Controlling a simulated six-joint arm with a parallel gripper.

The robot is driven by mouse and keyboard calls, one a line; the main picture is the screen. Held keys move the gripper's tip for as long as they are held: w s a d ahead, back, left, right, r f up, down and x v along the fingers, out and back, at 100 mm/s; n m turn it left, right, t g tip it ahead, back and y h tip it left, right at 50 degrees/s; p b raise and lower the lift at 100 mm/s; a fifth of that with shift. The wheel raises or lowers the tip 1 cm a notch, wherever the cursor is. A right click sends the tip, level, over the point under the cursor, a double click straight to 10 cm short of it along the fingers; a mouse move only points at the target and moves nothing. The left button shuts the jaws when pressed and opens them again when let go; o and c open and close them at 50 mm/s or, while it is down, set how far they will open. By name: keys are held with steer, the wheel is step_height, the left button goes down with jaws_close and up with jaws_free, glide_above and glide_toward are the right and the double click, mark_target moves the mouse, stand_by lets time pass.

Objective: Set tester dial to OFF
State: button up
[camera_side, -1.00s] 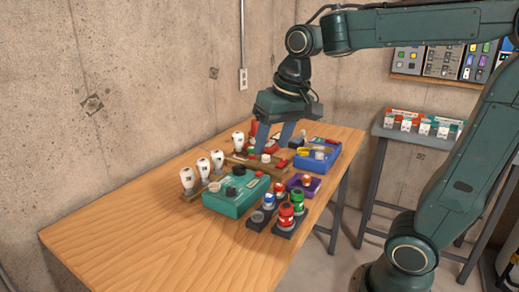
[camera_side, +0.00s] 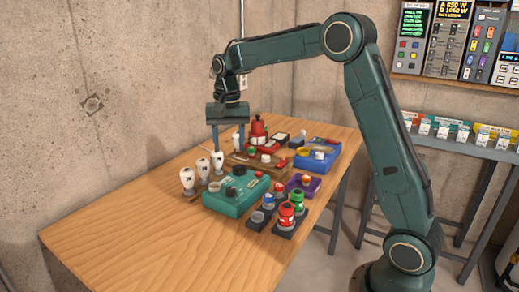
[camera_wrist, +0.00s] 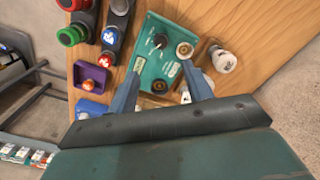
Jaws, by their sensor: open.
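The tester appears to be the teal box (camera_side: 238,200) on the wooden table, also seen in the wrist view (camera_wrist: 148,68). Its black dial (camera_side: 231,191) stands on its top, and the dial also shows in the wrist view (camera_wrist: 160,41) with white marks around it. I cannot read which mark it points to. Round sockets (camera_wrist: 184,50) sit on the same face. My gripper (camera_side: 228,149) is open and empty, pointing down behind the box near the white bulbs.
White bulbs (camera_side: 202,168) stand left of the tester. Red and green buttons (camera_side: 286,214) on dark bases and a purple box (camera_side: 302,188) stand to its right. A blue bin (camera_side: 317,155) and a red item (camera_side: 258,133) are behind. The table's front left is clear.

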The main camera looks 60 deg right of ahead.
mark_target(231, 188)
steer(key=shift+w+d+f, duration=0.25)
steer(key=shift+w+f, duration=0.1)
steer(key=shift+f, duration=0.1)
step_height(231, 188, down, 14)
steer(key=shift+r, duration=0.2)
stand_by(0.5)
steer(key=c, duration=1)
steer(key=shift+o, duration=0.2)
